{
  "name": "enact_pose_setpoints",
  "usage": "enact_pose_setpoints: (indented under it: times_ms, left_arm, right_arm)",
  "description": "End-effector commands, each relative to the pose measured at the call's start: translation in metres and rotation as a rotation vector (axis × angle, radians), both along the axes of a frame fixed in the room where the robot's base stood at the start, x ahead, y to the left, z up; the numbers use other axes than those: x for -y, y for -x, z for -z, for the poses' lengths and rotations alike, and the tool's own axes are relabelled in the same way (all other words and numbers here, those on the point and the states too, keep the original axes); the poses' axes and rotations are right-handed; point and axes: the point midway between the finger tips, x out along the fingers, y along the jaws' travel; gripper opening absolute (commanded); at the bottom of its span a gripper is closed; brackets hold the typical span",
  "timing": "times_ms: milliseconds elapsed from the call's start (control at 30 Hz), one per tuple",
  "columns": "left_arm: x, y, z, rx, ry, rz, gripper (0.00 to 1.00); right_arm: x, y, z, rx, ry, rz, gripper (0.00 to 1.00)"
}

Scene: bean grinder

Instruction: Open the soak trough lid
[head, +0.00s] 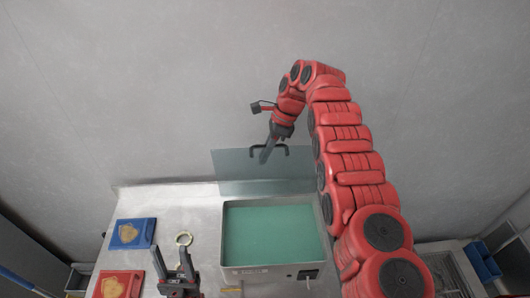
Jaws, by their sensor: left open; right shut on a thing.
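The soak trough (228,235) is a grey metal box holding green liquid, standing at the middle of the counter. Its lid (235,170) is a translucent grey panel standing raised at the trough's back edge, so the trough's top is uncovered. A dark handle (284,149) is at the lid's upper edge. My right gripper (266,155) reaches over from the right and is shut on the handle, which it partly hides. My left gripper (169,250) is open and empty, low in the view to the left of the trough.
A blue square (132,233) and a red square (117,287), each with a tan emblem, lie on the counter (180,200) at left. A pale ring (184,239) lies just beyond my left gripper. A grey wall rises behind. Blue bins (483,262) stand at far right.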

Motion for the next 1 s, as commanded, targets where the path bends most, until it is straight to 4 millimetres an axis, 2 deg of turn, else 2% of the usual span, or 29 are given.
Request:
enact_pose_setpoints:
  times_ms: [300, 333, 400, 767, 867, 1000]
  left_arm:
    - [0.0, 0.0, 0.001, 0.0, 0.0, 0.0, 0.5]
    - [0.0, 0.0, 0.001, 0.0, 0.0, 0.0, 0.5]
    - [0.0, 0.0, 0.001, 0.0, 0.0, 0.0, 0.5]
    - [0.0, 0.0, 0.0, 0.0, 0.0, 0.0, 0.5]
    - [0.0, 0.0, 0.001, 0.0, 0.0, 0.0, 0.5]
    - [0.0, 0.0, 0.002, 0.0, 0.0, 0.0, 0.5]
  right_arm:
    - [-0.001, 0.002, 0.004, -0.009, 0.001, -0.003, 0.0]
    - [-0.001, 0.002, 0.004, -0.009, 0.001, -0.003, 0.18]
    - [-0.001, 0.002, 0.003, -0.008, 0.001, -0.002, 0.27]
    - [0.002, 0.001, -0.001, -0.003, 0.0, 0.0, 0.27]
    - [0.007, 0.001, -0.007, -0.004, 0.0, -0.001, 0.27]
    - [0.023, 0.001, -0.026, -0.003, -0.002, 0.002, 0.27]
